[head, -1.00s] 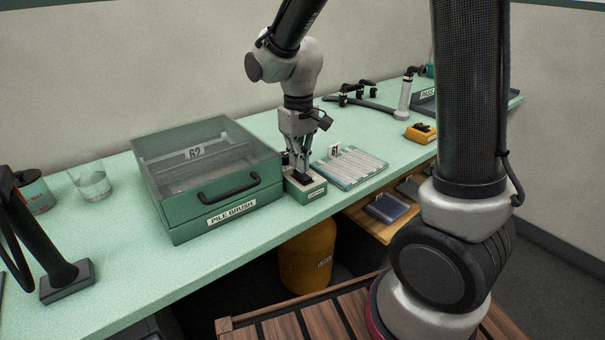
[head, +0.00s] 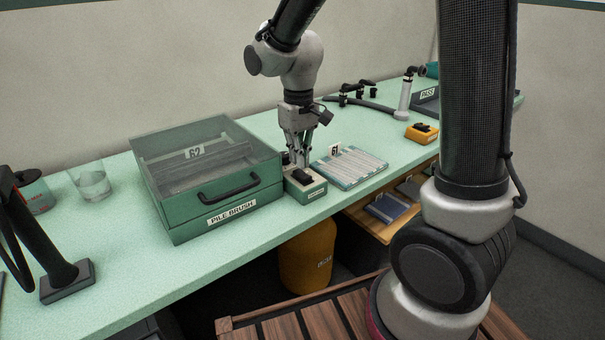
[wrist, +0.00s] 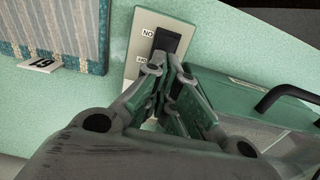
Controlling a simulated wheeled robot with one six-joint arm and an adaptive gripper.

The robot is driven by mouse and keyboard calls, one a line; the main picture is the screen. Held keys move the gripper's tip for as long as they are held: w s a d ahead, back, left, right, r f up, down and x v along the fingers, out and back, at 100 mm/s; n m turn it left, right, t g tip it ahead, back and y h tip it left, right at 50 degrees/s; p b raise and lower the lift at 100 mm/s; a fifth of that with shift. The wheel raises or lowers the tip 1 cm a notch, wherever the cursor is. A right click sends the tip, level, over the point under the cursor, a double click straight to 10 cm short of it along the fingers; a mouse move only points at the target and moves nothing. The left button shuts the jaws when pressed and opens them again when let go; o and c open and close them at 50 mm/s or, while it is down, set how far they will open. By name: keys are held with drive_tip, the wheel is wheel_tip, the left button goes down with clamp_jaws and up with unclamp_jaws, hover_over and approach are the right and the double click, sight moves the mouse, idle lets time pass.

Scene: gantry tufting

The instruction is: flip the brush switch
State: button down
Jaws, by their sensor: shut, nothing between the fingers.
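The brush switch is a black rocker (head: 303,176) on a small box (head: 307,192) with a pale top and green sides, just right of the pile brush unit (head: 190,222). In the wrist view the rocker (wrist: 168,39) stands out from its cream plate (wrist: 145,20), with ON and OFF marks beside it. The OFF end is partly hidden by my fingers. My gripper (head: 300,164) is shut and empty, pointing down behind the rocker in the head view. In the wrist view its fingertips (wrist: 166,68) overlap the rocker's near end; I cannot tell whether they touch.
The striped sample (head: 350,167) with a number tag lies right of the switch box. The brush unit's clear cover and black handle (head: 229,191) stand close on the left. A yellow device (head: 421,132) and a glass (head: 91,182) are farther off.

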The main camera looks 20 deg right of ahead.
sight(299, 171)
drive_tip(key=shift+r, duration=2.45)
drive_tip(key=s+d+r+m+t, duration=0.1)
drive_tip(key=s+d+r+t, duration=0.1)
drive_tip(key=s+d+r, duration=0.2)
drive_tip(key=s+d+r+m+t, duration=0.2)
drive_tip(key=s+d+r, duration=0.2)
drive_tip(key=s+d, duration=0.7)
drive_tip(key=s, duration=0.4)
drive_tip(key=shift+r+m, duration=0.2)
drive_tip(key=shift+m, duration=0.1)
drive_tip(key=shift+a, duration=0.1)
